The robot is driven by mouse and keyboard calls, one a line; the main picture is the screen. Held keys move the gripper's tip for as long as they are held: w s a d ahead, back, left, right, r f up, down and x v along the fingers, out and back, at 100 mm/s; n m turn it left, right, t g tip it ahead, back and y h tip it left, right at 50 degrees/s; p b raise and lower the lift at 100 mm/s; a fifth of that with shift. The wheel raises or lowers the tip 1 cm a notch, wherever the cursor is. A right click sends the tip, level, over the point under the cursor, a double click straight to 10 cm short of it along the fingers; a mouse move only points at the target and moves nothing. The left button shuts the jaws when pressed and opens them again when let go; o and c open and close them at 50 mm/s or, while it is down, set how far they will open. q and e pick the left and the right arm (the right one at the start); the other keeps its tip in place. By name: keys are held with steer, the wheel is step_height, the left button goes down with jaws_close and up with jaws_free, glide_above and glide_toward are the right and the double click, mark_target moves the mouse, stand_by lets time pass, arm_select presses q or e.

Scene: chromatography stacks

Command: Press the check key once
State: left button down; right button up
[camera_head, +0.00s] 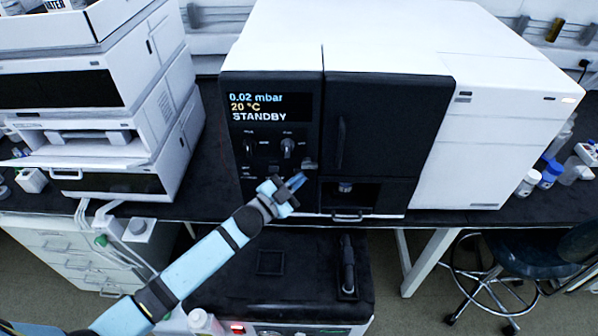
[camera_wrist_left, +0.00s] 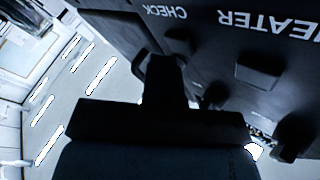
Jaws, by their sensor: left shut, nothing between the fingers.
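The instrument's dark front panel (camera_head: 259,113) has a lit display (camera_head: 268,107) reading 0.02 mbar, 20 °C and STANDBY. My left gripper (camera_head: 298,180) is shut and empty, with its tips close to the lower right of this panel in the head view. In the left wrist view, the shut fingers (camera_wrist_left: 166,72) point at the panel just by the upside-down CHECK label (camera_wrist_left: 165,11). The check key itself is hidden behind the fingers there, so I cannot tell whether they touch it. My right gripper is not in view.
A square key (camera_wrist_left: 260,72) sits by the HEATER label (camera_wrist_left: 268,22). Knobs (camera_head: 288,148) stick out above the gripper in the head view. A dark door with a handle (camera_head: 341,140) is to the right. White stacked modules (camera_head: 140,90) stand left; small bottles (camera_head: 550,173) stand far right.

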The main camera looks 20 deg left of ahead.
arm_select(q)
steer(key=shift+w+a, duration=0.1)
steer(key=shift+w, duration=0.25)
stand_by(0.4)
steer(key=shift+s, duration=0.15)
steer(key=shift+s+d, duration=0.25)
steer(key=shift+s, duration=0.4)
steer(key=s+p, duration=0.1)
steer(key=s, duration=0.1)
steer(key=s+d+p, duration=0.1)
steer(key=s, duration=0.1)
steer(key=shift+s+d, duration=0.15)
steer(key=shift+s, duration=0.25)
stand_by(0.7)
